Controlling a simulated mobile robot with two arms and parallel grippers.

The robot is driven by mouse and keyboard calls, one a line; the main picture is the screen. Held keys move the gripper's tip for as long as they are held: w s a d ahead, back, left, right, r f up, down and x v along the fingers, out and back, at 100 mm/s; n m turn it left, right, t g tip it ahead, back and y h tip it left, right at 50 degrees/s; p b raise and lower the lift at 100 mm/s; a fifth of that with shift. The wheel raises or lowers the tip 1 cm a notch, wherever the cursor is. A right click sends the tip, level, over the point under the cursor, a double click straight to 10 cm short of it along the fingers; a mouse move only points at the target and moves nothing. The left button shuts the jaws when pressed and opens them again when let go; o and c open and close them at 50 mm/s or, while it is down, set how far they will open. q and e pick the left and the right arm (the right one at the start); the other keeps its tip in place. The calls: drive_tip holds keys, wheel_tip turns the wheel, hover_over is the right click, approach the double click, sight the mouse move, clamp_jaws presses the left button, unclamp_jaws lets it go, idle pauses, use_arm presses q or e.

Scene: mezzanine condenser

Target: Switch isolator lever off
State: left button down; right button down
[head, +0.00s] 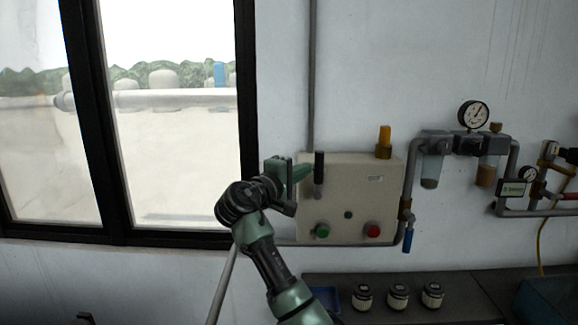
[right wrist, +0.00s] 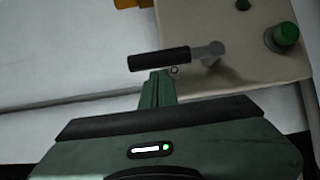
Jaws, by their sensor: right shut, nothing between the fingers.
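The isolator lever (head: 319,166) has a black handle standing upright above a grey pivot on the left part of a beige control box (head: 362,167). In the right wrist view the lever's handle (right wrist: 160,60) lies across the picture, with its pivot to the right. My right gripper (head: 306,172) is shut and empty, just left of the handle in the head view. Its fingertips (right wrist: 160,74) reach close to the handle's side in the wrist view; I cannot tell whether they touch. My left gripper is not in view.
The box carries a green button (head: 322,230), a red button (head: 372,230) and an amber beacon (head: 384,142) on top. Pipes with a gauge (head: 473,114) and a blue-handled valve (head: 408,240) are to the right. Several jars (head: 398,295) stand on a dark bench below.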

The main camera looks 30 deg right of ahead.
drive_tip(key=shift+d, duration=0.25)
drive_tip(key=shift+s, duration=0.1)
